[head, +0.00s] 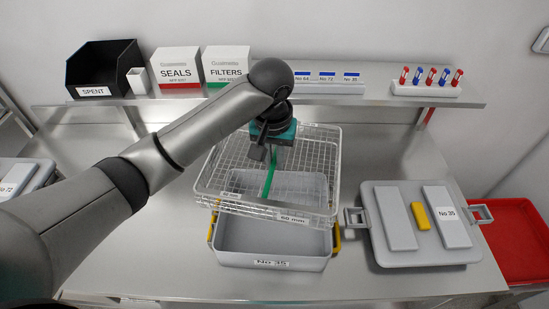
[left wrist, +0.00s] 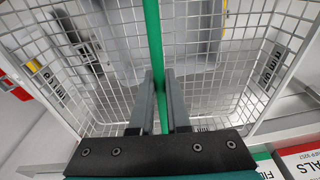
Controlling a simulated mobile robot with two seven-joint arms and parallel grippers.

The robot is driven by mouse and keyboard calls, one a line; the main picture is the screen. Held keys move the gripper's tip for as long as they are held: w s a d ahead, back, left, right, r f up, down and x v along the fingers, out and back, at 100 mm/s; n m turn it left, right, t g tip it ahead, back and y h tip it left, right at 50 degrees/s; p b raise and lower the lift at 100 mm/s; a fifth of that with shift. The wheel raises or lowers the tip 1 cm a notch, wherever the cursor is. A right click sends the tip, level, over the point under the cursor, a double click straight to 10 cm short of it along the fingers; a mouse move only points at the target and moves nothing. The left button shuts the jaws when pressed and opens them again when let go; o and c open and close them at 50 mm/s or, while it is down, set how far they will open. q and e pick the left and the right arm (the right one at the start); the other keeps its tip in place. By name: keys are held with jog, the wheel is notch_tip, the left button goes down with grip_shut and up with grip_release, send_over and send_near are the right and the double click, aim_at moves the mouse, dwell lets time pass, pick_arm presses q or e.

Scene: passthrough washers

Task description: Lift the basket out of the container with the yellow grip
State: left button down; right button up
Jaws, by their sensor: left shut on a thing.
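The wire basket (head: 315,155), tagged 60 mm, hangs above the grey container (head: 228,257) labelled No 35. A green bar (head: 270,176) crosses the middle of the basket. My left gripper (head: 272,150) is shut on this bar from above. The left wrist view shows the green bar (left wrist: 153,35) between the two fingers (left wrist: 158,80), with the basket's mesh (left wrist: 230,75) around. The container stands on the bench with yellow grips at its left (head: 211,229) and right (head: 337,238) sides. Its inside shows below and through the mesh. My right gripper is not in view.
A grey lid (head: 400,255) with a yellow piece and a No 35 tag lies on the bench right of the container. A red tray (head: 517,240) is farther right. A shelf (head: 385,98) behind holds boxes, a black bin and colored tubes. Bench left of the container is clear.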

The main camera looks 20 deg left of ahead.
aim_at(274, 158)
pick_arm(q)
jog(key=shift+r+p, duration=0.55)
jog(key=shift+r, duration=3.05)
